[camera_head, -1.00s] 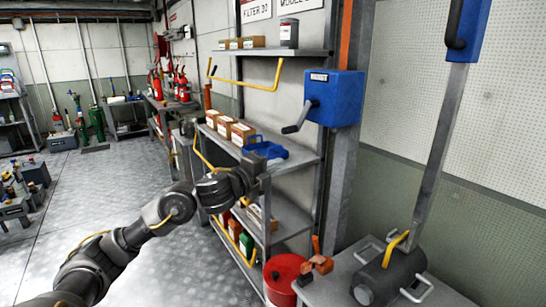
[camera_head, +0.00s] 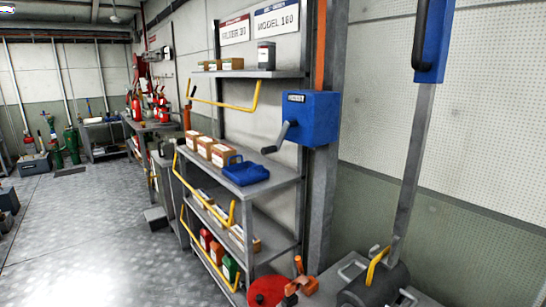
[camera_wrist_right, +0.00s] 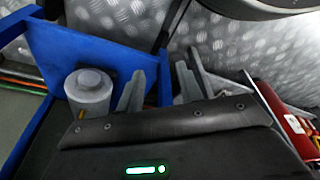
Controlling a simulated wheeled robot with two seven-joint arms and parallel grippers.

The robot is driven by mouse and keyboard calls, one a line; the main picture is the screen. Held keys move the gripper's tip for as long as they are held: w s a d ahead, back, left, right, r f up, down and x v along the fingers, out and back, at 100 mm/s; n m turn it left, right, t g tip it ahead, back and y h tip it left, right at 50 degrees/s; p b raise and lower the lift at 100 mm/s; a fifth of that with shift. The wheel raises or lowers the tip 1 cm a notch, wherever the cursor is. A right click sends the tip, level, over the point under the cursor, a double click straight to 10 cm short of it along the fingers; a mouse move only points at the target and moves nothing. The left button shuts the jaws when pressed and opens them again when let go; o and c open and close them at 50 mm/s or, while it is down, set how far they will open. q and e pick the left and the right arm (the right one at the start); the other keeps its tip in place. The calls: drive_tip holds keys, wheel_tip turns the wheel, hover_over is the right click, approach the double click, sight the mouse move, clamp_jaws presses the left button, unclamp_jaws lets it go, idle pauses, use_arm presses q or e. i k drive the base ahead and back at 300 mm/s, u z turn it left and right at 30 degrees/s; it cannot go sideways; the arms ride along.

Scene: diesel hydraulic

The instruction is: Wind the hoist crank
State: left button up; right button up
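The hoist is a blue box (camera_head: 311,118) with a small label, fixed to a grey upright beside the shelves in the head view. Its crank (camera_head: 275,138) sticks out on the left side, with the arm angled down and a dark handle at its low end. Neither gripper shows in the head view, and nothing touches the crank there. In the right wrist view my right gripper (camera_wrist_right: 160,78) has its two grey fingers apart with nothing clearly between them. My left gripper is out of view.
A shelf unit (camera_head: 272,192) with boxes, a blue item (camera_head: 246,173) and yellow rails (camera_head: 222,106) stands left of the hoist. A red drum (camera_head: 267,291) stands below. A blue frame (camera_wrist_right: 95,45) and grey cylinder (camera_wrist_right: 90,92) are close to my right gripper. Floor at left is open.

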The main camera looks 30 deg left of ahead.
sight(289, 124)
drive_tip(key=z, duration=2.4)
drive_tip(key=k, duration=1.05)
drive_tip(key=u, duration=1.55)
drive_tip(key=i, duration=0.5)
drive_tip(key=z, duration=0.05)
